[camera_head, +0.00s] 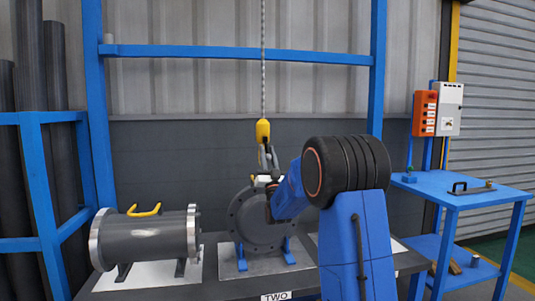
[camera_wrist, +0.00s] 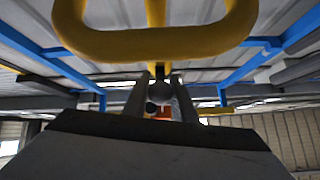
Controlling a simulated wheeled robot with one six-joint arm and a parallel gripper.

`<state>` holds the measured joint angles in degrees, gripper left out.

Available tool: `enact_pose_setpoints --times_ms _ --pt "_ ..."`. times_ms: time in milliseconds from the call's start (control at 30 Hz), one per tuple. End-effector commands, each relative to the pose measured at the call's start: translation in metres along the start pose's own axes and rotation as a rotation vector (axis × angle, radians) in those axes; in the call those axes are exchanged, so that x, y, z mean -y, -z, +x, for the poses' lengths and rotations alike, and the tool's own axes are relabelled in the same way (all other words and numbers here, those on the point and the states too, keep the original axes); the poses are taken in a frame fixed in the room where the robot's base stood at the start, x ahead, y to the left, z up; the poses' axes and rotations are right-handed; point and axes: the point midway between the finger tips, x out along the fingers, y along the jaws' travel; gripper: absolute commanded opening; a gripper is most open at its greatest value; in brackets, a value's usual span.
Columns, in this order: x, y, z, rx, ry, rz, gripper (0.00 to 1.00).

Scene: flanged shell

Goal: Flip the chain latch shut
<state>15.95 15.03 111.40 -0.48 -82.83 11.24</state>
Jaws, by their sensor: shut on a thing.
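A grey chain hook (camera_head: 267,157) hangs from a yellow block (camera_head: 263,131) on a chain (camera_head: 263,60), above the middle flanged shell (camera_head: 250,222). My gripper (camera_head: 273,190) is at the shell's upper part, just under the hook, and partly hidden by my arm. In the wrist view my gripper (camera_wrist: 160,98) shows two dark fingers close together, shut on a small dark rounded part, which I take to be the latch. A large yellow loop (camera_wrist: 155,45) fills the top of that view. Whether the latch is open or shut cannot be seen.
A second grey flanged cylinder (camera_head: 145,242) with a yellow handle (camera_head: 145,210) lies at the left of the bench. Blue frame posts (camera_head: 98,100) stand behind. A blue side table (camera_head: 460,190) stands at the right, below an orange box (camera_head: 424,113).

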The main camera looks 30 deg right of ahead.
Motion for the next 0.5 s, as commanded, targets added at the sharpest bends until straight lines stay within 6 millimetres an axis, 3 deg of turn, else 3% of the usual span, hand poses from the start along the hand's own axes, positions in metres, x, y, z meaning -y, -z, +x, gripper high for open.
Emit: enact_pose_setpoints --times_ms 500 --pt "-0.0007 -0.0023 -0.001 -0.041 0.008 -0.001 0.0"
